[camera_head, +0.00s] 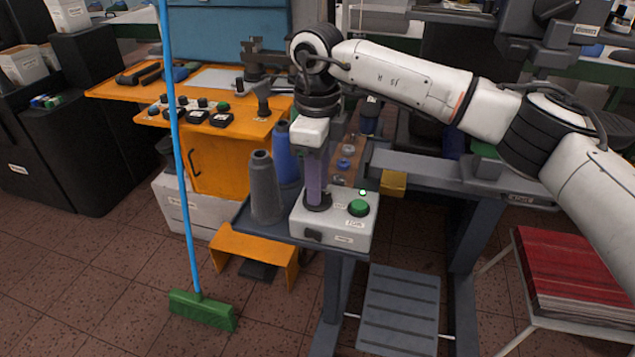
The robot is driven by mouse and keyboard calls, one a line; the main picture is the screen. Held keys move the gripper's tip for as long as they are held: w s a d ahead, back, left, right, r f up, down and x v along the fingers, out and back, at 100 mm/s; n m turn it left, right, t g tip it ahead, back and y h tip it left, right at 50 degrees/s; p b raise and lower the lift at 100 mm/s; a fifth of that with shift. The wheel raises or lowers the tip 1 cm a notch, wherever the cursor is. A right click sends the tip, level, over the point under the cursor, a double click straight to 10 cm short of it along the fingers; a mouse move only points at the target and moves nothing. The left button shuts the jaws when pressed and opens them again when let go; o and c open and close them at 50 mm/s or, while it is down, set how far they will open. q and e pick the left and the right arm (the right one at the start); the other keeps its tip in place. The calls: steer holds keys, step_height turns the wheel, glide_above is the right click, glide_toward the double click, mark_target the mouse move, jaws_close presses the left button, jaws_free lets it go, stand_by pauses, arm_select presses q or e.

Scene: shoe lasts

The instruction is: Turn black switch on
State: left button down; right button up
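A white control box (336,228) stands on the corner of a grey stand. It has a round green button (358,208) on top and a small lit green lamp (362,192) behind it. A small black switch (312,235) is on its front face at the left. A round black part (318,204) sits on the left of its top. My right gripper (317,190) points straight down over this black part and looks close to or touching it. Its fingers are seen edge-on, so their gap is hidden. My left gripper is out of view.
Grey (264,188) and blue (281,155) thread cones stand just left of the box. An orange bench (240,132) with tools and small black switch boxes is behind left. A green broom (203,310) stands in front. A red stack (570,275) is at right.

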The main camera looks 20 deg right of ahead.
step_height(320, 180, up, 10)
stand_by(0.4)
steer(key=shift+f, duration=0.1)
